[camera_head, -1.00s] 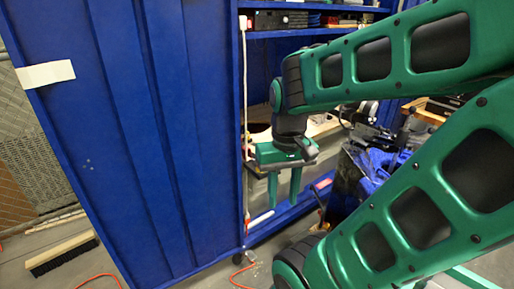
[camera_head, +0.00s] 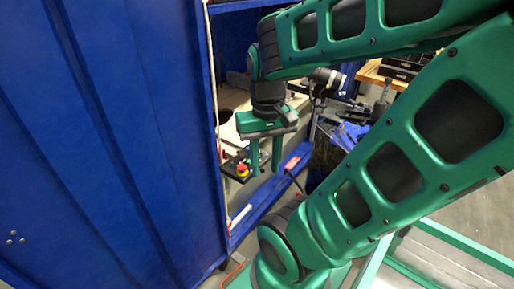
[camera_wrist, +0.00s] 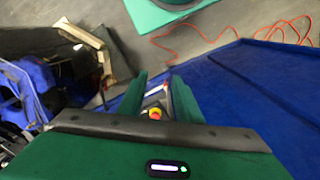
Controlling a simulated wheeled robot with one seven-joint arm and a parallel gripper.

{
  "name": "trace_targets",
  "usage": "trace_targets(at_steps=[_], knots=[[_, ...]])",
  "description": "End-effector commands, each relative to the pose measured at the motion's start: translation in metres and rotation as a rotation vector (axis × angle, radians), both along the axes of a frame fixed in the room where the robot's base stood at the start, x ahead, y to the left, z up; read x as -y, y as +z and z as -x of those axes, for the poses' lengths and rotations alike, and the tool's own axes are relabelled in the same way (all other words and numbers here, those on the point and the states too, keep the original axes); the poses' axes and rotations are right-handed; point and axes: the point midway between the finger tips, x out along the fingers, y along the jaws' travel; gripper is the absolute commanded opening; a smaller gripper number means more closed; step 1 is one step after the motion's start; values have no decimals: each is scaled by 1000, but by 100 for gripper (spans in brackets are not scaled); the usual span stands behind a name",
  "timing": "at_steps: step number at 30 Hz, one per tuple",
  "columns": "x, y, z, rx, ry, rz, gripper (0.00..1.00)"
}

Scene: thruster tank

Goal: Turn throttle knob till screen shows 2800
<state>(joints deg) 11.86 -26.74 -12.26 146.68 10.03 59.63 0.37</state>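No throttle knob or numeric screen can be made out in either view. A red button on a yellow base (camera_head: 242,169) sits on a small dark box (camera_head: 231,165) inside the blue frame, just left of my gripper in the head view. The red and yellow button also shows in the wrist view (camera_wrist: 155,113), between the fingers. My gripper (camera_head: 265,170) points downward with its two green fingers apart and nothing between them in the head view. In the wrist view my gripper (camera_wrist: 161,82) also shows a clear gap between the fingers.
A tall blue cabinet wall (camera_head: 100,140) fills the left of the head view. A blue lower rail (camera_head: 262,200) runs below my gripper. Orange cable (camera_wrist: 230,38) lies on the floor. Cluttered equipment (camera_wrist: 30,90) stands at left in the wrist view.

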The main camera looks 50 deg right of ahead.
Motion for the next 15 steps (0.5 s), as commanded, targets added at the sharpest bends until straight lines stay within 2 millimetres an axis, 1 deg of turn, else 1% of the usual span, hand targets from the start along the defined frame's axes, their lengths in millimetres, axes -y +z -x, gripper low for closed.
trace_targets(at_steps=[1,2,3,4,5,7,8,11,14,15], knots=[[0,0,0,0,0,0,31],[0,0,0,0,0,0,34],[0,0,0,0,0,0,43],[0,3,6,5,2,1,45],[1,5,9,12,4,1,45],[5,7,6,11,15,9,45],[8,8,2,10,23,13,45],[25,11,-19,-1,68,30,45],[46,12,-45,-14,138,48,45],[56,11,-57,-18,169,54,45]])
